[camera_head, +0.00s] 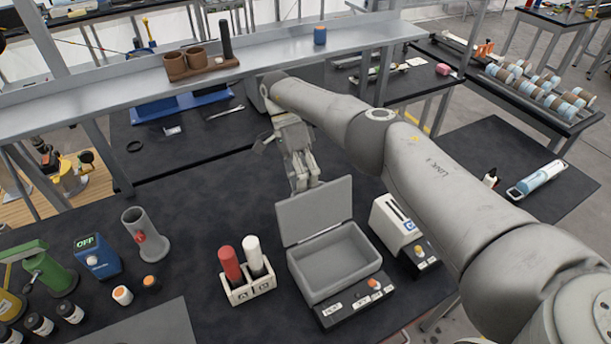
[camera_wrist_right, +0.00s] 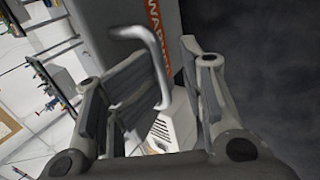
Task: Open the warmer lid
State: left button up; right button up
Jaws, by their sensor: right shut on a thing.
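The warmer is a grey box (camera_head: 332,262) on the dark bench, with an empty-looking tray inside and an orange knob on its front panel. Its grey lid (camera_head: 314,212) stands up, roughly upright, along the back edge, so the box is open. In the wrist view the lid's outer face (camera_wrist_right: 125,15) carries an orange label. A bent metal handle (camera_wrist_right: 151,52) sticks out from it between my fingers. My right gripper (camera_head: 304,184) is behind the lid's top edge, shut on the handle. The exact finger contact is hard to see. My left gripper is not in view.
A rack with a red and a white tube (camera_head: 247,288) stands left of the warmer. A white device (camera_head: 402,232) stands close on its right. A metal shelf (camera_head: 290,58) runs above the bench behind the gripper. A grey cylinder (camera_head: 146,238) stands farther left.

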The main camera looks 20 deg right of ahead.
notch_tip(320, 180, up, 10)
dwell(0.6)
jog(key=shift+s+f, duration=0.1)
jog(key=shift+f, duration=0.05)
dwell(0.4)
